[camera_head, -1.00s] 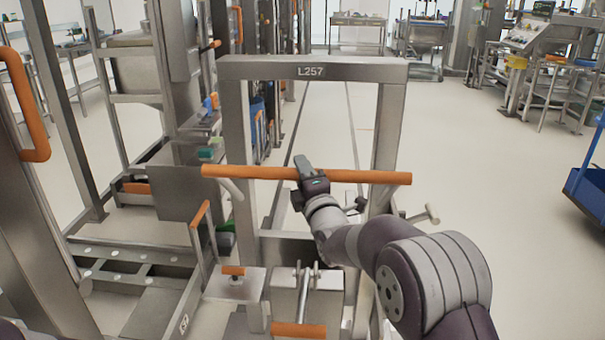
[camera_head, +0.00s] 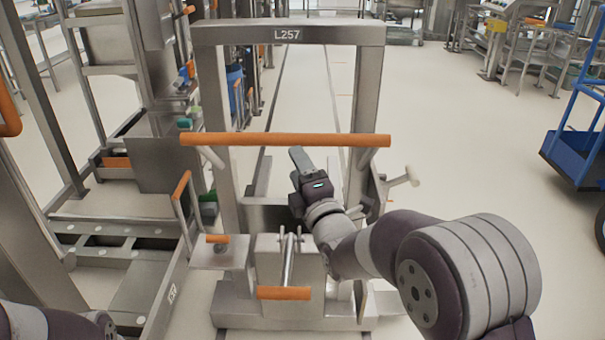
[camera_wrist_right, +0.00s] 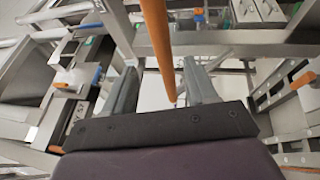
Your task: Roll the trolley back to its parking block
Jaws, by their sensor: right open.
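The trolley (camera_head: 368,80) is a grey steel frame labelled L257, upright in front of me. Its orange push bar (camera_head: 240,139) runs across the frame. My right gripper (camera_head: 298,158) is open, with its fingertips just below the bar in the head view. In the right wrist view, the orange bar (camera_wrist_right: 156,40) lies ahead of and between the two spread fingers of the right gripper (camera_wrist_right: 161,75), not clamped. Part of my left arm shows at the bottom left; its gripper is out of view. I cannot pick out the parking block for certain.
A steel rack (camera_head: 150,165) with a low base stands close at the left. Lower on the trolley are a smaller orange handle (camera_head: 284,293) and side levers. A blue cart (camera_head: 575,155) stands at the right. The floor (camera_head: 470,130) between is clear.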

